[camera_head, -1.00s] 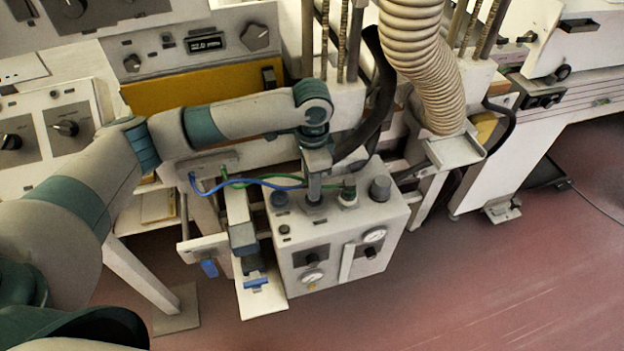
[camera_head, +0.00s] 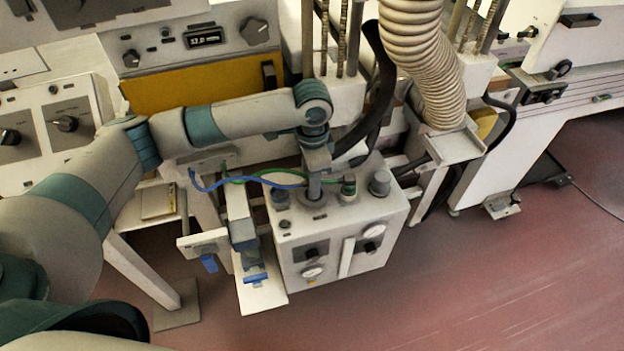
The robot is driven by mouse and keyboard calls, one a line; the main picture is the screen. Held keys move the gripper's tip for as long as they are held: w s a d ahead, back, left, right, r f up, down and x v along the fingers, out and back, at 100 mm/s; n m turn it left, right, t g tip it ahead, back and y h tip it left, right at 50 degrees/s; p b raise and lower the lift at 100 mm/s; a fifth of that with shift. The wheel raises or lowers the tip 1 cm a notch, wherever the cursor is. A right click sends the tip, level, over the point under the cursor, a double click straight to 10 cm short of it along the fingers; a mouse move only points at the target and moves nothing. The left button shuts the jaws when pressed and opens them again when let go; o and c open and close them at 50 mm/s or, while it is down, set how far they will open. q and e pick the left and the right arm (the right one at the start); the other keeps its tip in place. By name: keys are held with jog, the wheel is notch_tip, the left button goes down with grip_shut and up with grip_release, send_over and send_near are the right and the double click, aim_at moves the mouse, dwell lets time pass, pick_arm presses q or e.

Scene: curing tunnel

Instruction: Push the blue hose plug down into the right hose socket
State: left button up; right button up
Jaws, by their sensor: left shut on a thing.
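My left gripper (camera_head: 314,190) points straight down over the top of a white control box (camera_head: 345,222). Its narrow fingers are shut at a round dark collar (camera_head: 313,208) on the box top, which looks like a hose socket. The blue hose (camera_head: 235,180) runs from the left to these fingers. The blue plug itself is hidden by the fingers, so I cannot tell how deep it sits. A green hose (camera_head: 255,179) passes behind the gripper to a green-banded plug (camera_head: 348,187) standing upright on the box, right of the fingers. My right gripper is not in view.
A dark blue cap (camera_head: 281,199) and a grey knob (camera_head: 380,183) stand on the box top. A ribbed duct (camera_head: 425,60) and a black hose (camera_head: 378,95) rise close behind. Red floor (camera_head: 480,290) is clear at the front right.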

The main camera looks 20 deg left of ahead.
pick_arm(q)
jog(key=shift+f, duration=0.25)
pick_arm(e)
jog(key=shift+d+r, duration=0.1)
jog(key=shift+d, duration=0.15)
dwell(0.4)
pick_arm(q)
jog(key=o, duration=1.2)
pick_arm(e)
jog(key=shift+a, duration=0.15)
pick_arm(q)
jog(key=shift+r, duration=0.1)
jog(key=shift+r, duration=0.2)
notch_tip(320, 180, up, 17)
jog(key=b, duration=0.2)
jog(key=shift+f+b, duration=0.1)
jog(key=shift+b, duration=0.25)
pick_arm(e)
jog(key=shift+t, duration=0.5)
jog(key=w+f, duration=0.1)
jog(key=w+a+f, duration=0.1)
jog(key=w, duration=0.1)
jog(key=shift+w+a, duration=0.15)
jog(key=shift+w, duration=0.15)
